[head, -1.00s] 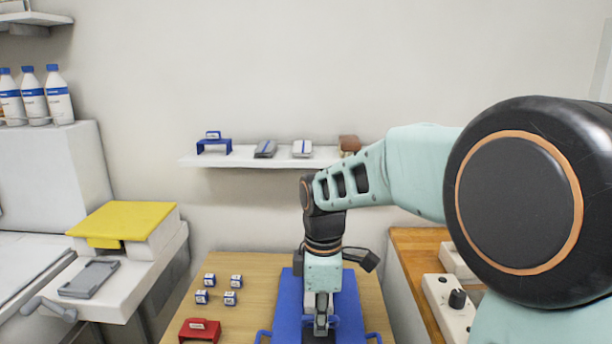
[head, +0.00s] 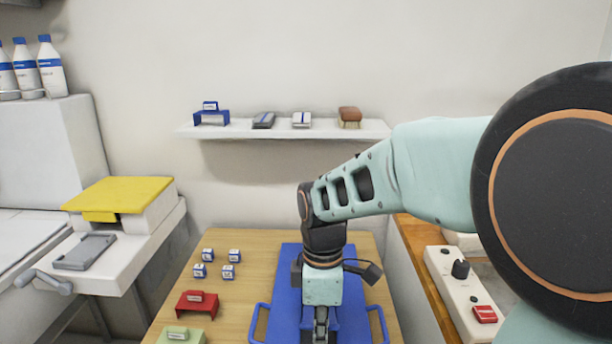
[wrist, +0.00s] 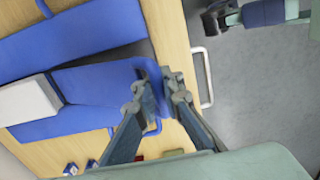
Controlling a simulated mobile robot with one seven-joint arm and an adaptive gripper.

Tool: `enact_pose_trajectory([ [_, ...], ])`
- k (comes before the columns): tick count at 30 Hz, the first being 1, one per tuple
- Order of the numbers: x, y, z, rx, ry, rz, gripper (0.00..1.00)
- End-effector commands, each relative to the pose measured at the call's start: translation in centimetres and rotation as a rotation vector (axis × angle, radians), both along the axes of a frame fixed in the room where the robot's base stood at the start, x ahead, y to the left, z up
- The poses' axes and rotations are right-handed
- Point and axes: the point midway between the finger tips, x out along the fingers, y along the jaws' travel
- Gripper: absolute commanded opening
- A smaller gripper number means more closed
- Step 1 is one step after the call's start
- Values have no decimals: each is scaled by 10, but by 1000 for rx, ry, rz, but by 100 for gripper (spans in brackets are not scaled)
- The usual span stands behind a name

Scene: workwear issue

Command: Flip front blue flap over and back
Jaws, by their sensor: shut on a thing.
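A blue board (head: 290,262) with side handles lies on the wooden table in front of me. In the wrist view the blue front flap (wrist: 100,85) is at the board's end nearest the table edge, with a raised lip. My gripper (head: 321,322) is over the front part of the board. In the wrist view its fingertips (wrist: 163,88) are closed at the flap's lip, one finger on each side. A white block (wrist: 28,100) sits on the blue surface at left in the wrist view. In the head view my arm hides the flap.
Several small white-and-blue blocks (head: 228,272), a red stand (head: 197,304) and a green stand (head: 180,335) are on the table left of the board. A white control box (head: 460,290) is at right. A wall shelf (head: 285,130) is behind.

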Motion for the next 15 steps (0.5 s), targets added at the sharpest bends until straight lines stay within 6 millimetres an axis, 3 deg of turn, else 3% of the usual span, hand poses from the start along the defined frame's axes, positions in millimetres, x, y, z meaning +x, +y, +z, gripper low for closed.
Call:
enact_pose_trajectory([
  [9, -11, 4, -39, 4, -1, 1, 0],
  [15, -14, 5, -47, 5, -1, 1, 0],
])
